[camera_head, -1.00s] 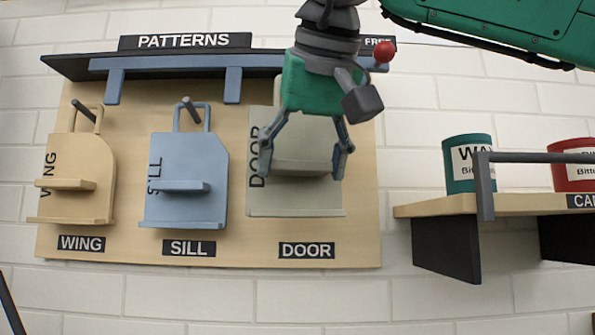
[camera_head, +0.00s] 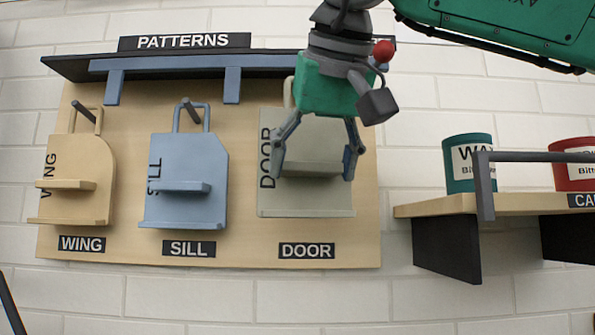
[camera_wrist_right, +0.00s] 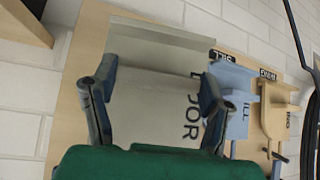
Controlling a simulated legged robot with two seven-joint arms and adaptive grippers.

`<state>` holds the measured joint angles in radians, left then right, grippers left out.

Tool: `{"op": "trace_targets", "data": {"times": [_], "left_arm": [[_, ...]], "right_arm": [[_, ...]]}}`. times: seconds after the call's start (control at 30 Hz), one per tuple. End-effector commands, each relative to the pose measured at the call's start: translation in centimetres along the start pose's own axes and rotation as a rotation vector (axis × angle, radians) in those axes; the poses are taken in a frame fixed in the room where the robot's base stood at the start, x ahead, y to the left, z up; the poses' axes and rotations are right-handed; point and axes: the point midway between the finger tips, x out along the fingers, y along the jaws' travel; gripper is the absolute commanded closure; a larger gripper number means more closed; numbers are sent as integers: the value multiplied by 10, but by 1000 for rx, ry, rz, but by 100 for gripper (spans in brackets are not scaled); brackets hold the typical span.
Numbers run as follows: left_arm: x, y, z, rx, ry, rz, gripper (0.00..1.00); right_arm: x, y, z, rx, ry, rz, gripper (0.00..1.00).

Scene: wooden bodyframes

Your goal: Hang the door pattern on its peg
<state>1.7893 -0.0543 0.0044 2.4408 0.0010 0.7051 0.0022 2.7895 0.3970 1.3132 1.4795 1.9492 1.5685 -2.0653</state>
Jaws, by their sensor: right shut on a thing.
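The grey-green door pattern (camera_head: 305,203) is in front of the pattern board, above the DOOR label (camera_head: 307,250). My right gripper (camera_head: 314,168) is shut on it, with a finger at each side of its ledge. Part of the pattern's top loop (camera_head: 288,92) shows left of the gripper. The gripper hides the rest of the loop and the door peg, so I cannot tell whether the loop is around the peg. In the right wrist view the pattern (camera_wrist_right: 158,103) lies between the two fingers (camera_wrist_right: 154,95). My left gripper is not in view.
The wing pattern (camera_head: 88,150) and the blue sill pattern (camera_head: 190,150) hang on their pegs to the left. A dark rail (camera_head: 75,67) runs along the board's top. At right, a shelf (camera_head: 520,203) holds a green can (camera_head: 456,180) and a red can (camera_head: 568,178) behind a bar.

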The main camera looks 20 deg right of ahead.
Motion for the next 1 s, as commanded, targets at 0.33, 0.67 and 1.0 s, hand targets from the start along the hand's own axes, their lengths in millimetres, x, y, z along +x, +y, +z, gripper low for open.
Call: {"op": "trace_targets", "data": {"times": [0.33, 0.67, 1.0], "left_arm": [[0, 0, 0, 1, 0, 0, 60], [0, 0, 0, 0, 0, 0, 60], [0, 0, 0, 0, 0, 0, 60]], "right_arm": [[5, 1, -6, -1, 0, 0, 67], [11, 4, -12, 0, 1, 1, 67], [19, 12, -18, 1, 0, 0, 67]]}}
